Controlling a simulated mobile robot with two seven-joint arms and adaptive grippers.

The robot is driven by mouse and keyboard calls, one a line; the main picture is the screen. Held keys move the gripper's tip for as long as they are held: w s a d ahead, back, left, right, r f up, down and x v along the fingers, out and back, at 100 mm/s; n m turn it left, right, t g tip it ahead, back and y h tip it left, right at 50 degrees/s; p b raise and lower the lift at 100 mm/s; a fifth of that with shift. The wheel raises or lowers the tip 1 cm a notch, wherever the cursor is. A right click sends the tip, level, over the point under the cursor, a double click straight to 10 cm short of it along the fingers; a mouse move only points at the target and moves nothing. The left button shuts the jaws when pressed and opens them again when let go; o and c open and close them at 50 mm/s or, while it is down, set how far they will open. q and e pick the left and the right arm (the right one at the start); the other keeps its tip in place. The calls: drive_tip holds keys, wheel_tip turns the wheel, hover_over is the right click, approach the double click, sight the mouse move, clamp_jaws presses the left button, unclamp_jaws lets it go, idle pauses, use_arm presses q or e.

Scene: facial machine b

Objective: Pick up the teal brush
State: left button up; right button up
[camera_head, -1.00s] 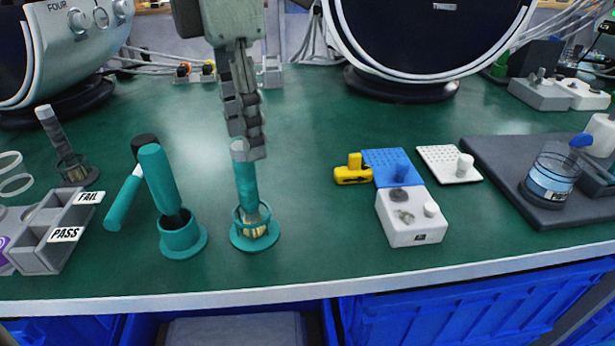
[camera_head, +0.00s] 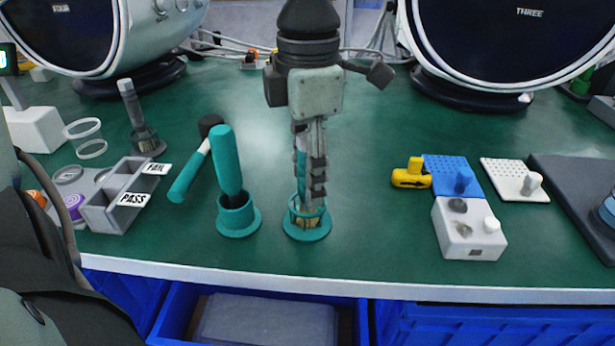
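The teal brush (camera_head: 300,165) stands bristles down in a teal ring-shaped holder (camera_head: 307,232) on the green table. Its pale bristles show low inside the holder. My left gripper (camera_head: 311,188) comes down from above, with its grey fingers alongside the brush handle and low near the holder's rim. The fingers are seen nearly edge-on and hide much of the handle, so I cannot tell whether they close on it. My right gripper is not in view.
Left of the brush, a thick teal-handled tool (camera_head: 226,160) leans in a teal cup (camera_head: 238,219), with a teal-and-black tool (camera_head: 193,170) beyond. A grey PASS/FAIL tray (camera_head: 97,215) is farther left. A yellow piece (camera_head: 411,178) and white box (camera_head: 470,228) stand right. The table between is clear.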

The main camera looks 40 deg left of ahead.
sight(303, 137)
use_arm(q)
clamp_jaws()
drive_tip(key=shift+w+r, duration=0.1)
drive_tip(key=shift+r, duration=0.45)
drive_tip(key=r, duration=0.3)
drive_tip(key=shift+s+a+r, duration=0.1)
drive_tip(key=shift+s+r, duration=0.2)
drive_tip(key=shift+s, duration=0.1)
drive_tip(key=s+a+r, duration=0.3)
drive_tip(key=s+r, duration=0.3)
drive_tip(key=s, duration=0.4)
drive_tip(key=shift+s+a+r+b, duration=0.2)
drive_tip(key=shift+a+b, duration=0.05)
drive_tip(key=shift+b, duration=0.1)
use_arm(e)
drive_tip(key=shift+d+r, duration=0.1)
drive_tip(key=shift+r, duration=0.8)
